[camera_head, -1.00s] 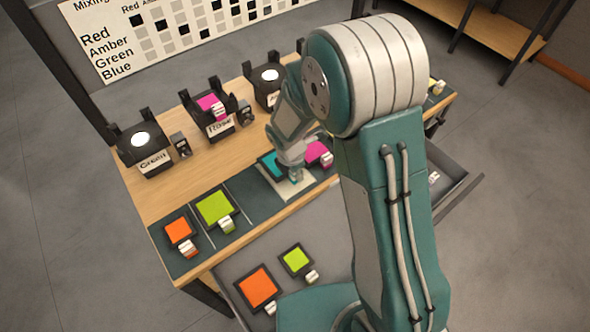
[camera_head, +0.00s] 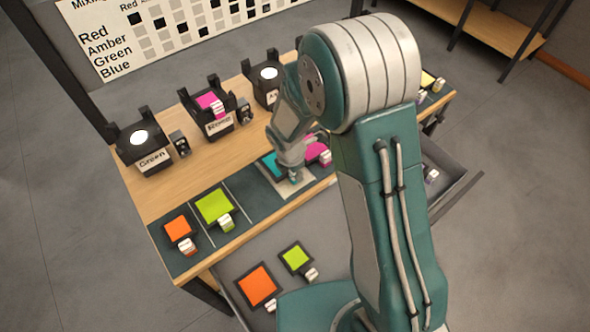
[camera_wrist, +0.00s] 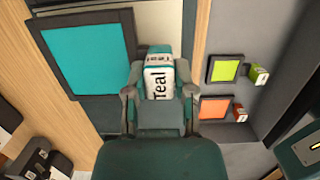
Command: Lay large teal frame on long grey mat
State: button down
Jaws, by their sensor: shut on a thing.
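The large teal frame (camera_wrist: 88,55) shows as a teal square with a dark border in the wrist view, and partly behind my gripper in the head view (camera_head: 269,162). My gripper (camera_wrist: 160,98) is shut on its white tab marked "Teal" (camera_wrist: 158,78). In the head view my gripper (camera_head: 291,172) is low over the table's front strip. The frame is above a pale grey mat (camera_head: 287,188), which also shows beside it in the wrist view (camera_wrist: 168,22). I cannot tell whether the frame touches the mat.
A magenta frame (camera_head: 316,150) lies just right of my gripper. Green (camera_head: 214,206) and orange (camera_head: 177,228) frames lie on the dark strip to the left. Lamps (camera_head: 145,145) stand behind.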

jog(key=shift+f, duration=0.65)
jog(key=shift+c, duration=1.8)
grip_release()
notch_tip(320, 180, up, 19)
jog(key=s+a, duration=0.1)
jog(key=shift+a+f, duration=0.2)
jog(key=shift+a, duration=0.05)
